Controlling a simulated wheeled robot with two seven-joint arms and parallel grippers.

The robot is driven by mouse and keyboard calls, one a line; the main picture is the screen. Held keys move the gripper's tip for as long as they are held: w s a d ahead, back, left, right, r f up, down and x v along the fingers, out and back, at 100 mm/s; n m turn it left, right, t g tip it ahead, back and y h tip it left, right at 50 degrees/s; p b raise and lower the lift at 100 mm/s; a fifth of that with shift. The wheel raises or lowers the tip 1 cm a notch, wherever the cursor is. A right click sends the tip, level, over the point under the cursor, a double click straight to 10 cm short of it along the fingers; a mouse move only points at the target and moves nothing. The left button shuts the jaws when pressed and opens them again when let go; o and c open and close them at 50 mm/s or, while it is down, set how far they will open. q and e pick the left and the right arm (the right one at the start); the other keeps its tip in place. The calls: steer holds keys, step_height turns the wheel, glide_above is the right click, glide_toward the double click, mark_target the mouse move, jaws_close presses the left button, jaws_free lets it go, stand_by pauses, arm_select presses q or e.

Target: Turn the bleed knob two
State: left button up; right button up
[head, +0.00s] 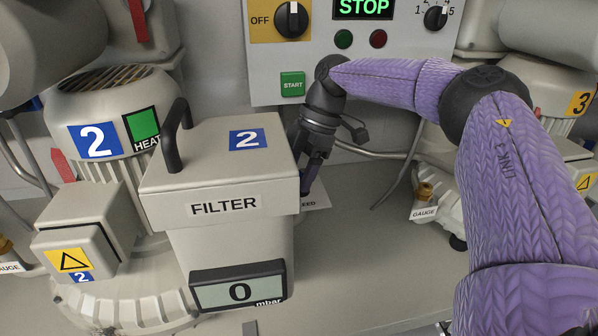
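The filter box of blower 2 (217,170) stands left of centre, with a blue 2 label, a black handle and a pressure display (238,290) that reads 0 mbar. A white label (316,203) ending in "EED" shows partly at its right side. The bleed knob itself is not visible; the filter box and my gripper cover that area. My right gripper (309,178) points down beside the filter box's right side, just above that label. Its fingertips are partly hidden, so I cannot tell whether they hold anything. My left gripper is out of view.
A control panel (272,60) hangs behind, with an OFF knob (292,19), a START button (292,84) and a green STOP display (363,8). Blower 2 (97,110) is at left, blower 3 (560,90) at right. The grey floor (370,250) between is clear.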

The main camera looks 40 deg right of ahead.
steer(key=shift+r+n, duration=0.1)
steer(key=shift+n, duration=0.2)
stand_by(0.4)
steer(key=o, duration=1.3)
steer(key=shift+d, duration=0.15)
steer(key=p+v, duration=0.1)
steer(key=v, duration=0.8)
steer(key=shift+d+r, duration=0.15)
steer(key=shift+r, duration=0.25)
